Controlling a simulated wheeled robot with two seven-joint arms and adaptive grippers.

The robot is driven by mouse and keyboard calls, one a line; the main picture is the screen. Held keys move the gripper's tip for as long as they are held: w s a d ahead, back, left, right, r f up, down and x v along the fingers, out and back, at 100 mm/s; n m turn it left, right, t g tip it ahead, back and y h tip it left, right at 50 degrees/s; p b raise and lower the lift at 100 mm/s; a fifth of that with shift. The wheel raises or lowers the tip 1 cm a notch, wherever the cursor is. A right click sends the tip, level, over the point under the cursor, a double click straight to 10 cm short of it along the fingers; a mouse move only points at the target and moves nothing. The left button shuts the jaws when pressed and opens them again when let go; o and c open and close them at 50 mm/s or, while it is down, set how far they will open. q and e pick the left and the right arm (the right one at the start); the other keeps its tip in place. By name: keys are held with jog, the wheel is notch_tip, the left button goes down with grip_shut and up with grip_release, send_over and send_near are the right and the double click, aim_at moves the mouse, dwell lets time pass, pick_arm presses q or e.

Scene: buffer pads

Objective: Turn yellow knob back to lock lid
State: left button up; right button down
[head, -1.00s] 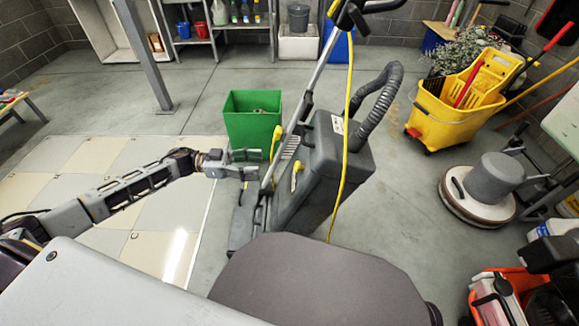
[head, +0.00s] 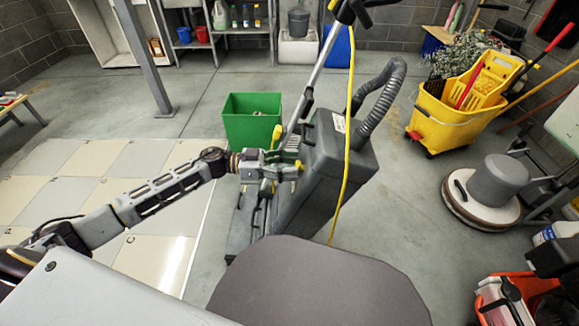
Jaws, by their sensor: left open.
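The yellow knob (head: 299,165) is on the side of the grey floor-cleaning machine (head: 325,185); only a small part of it shows past my fingers. A second yellow part (head: 277,134) stands up on the machine's left side. My left gripper (head: 292,166) reaches in from the left, open, with its fingers at the knob. I cannot tell whether the fingers touch it. The lid's latch cannot be made out. My right gripper is not in view.
A green bin (head: 252,119) stands behind my left gripper. A yellow cable (head: 347,150) hangs down the machine. A yellow mop bucket (head: 445,118) and a round floor polisher (head: 490,188) stand at the right. Tiled floor at the left is clear.

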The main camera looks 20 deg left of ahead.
pick_arm(q)
jog(key=shift+c, duration=0.4)
jog(key=c, duration=0.9)
